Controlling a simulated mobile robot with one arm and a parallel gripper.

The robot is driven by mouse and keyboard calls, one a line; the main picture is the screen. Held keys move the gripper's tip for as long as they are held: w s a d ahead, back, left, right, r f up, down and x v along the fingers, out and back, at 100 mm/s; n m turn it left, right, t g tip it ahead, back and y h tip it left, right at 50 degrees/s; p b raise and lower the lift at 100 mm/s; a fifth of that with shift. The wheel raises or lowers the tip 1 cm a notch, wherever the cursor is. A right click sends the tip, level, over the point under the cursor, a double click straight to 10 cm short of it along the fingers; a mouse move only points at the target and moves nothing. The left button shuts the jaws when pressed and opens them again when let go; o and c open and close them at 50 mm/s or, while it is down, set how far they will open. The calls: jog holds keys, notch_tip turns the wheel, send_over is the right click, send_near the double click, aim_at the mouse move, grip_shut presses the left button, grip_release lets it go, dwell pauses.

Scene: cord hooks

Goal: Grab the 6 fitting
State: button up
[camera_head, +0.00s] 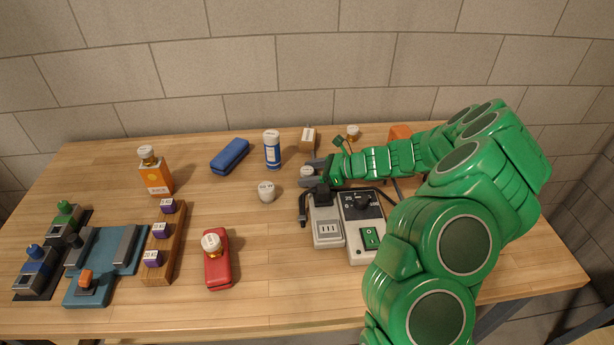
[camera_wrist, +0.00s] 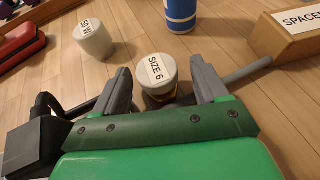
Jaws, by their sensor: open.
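The size 6 fitting (camera_wrist: 158,78) has a pale round cap with a "SIZE 6" label and a gold ring below it. In the wrist view it stands between the two fingers of my gripper (camera_wrist: 162,88), with a gap visible on each side. My gripper is open. In the head view my gripper (camera_head: 312,172) reaches left over the back half of the table, and the fitting's pale cap (camera_head: 307,171) shows between its fingers. The lower part of the fitting is partly hidden.
A pale capped piece (camera_wrist: 95,40) stands left of the fitting, and a blue can (camera_wrist: 181,12) behind it. A wooden block labelled "SPACER" (camera_wrist: 292,38) lies to the right. A grey device with a cord (camera_head: 327,232) sits in front of my gripper.

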jog(key=shift+x, duration=1.65)
jog(key=shift+s, duration=0.1)
jog(key=shift+c, duration=0.5)
jog(key=c, duration=1)
